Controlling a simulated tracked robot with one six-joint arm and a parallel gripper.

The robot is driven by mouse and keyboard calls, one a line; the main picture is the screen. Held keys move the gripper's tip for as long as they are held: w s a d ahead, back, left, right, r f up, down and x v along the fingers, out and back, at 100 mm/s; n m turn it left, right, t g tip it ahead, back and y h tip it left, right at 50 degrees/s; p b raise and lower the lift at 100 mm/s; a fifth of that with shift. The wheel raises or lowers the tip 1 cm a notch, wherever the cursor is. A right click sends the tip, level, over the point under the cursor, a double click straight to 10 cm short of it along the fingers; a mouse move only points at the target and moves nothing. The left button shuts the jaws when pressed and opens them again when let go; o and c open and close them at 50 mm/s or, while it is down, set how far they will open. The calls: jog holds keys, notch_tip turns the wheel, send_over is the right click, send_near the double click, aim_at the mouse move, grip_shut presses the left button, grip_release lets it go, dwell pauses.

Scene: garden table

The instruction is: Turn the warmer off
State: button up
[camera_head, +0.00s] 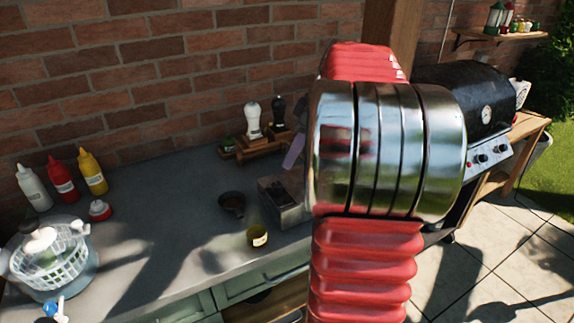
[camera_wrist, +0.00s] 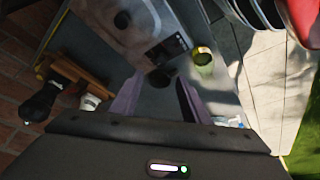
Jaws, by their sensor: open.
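The warmer appears to be the silver metal box (camera_head: 283,212) on the grey counter, partly hidden behind my arm in the head view. In the wrist view its pale metal top (camera_wrist: 140,40) shows at the upper left, with a dark round piece on it. A small dark panel (camera_wrist: 172,47) sits along its edge; its markings are too small to read. My gripper (camera_wrist: 157,97) is open and empty, its two purple fingers apart and pointing toward the counter near the warmer. In the head view one purple finger (camera_head: 293,153) shows above the warmer; the rest is hidden.
A dark bowl (camera_head: 231,203) and a yellow cup (camera_head: 257,238) stand close by the warmer. Two grinders stand by a wooden rack (camera_head: 262,145) behind. Sauce bottles (camera_head: 62,178) and a salad spinner (camera_head: 50,260) are at left. A grill (camera_head: 463,95) is at right.

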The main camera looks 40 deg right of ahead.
jog(key=shift+v, duration=1.3)
jog(key=s+a+f+m+g+h, duration=0.1)
jog(key=s+a+f+m+h, duration=0.15)
jog(key=a+f+m, duration=0.5)
jog(key=s+a+n+t, duration=0.1)
jog(key=s+a, duration=0.3)
jog(key=a, duration=1)
jog(key=s+a+t, duration=0.1)
jog(key=s+a, duration=0.4)
jog(key=a, duration=0.9)
jog(key=shift+n+t, duration=0.35)
jog(key=shift+t, duration=0.05)
jog(key=shift+r, duration=0.1)
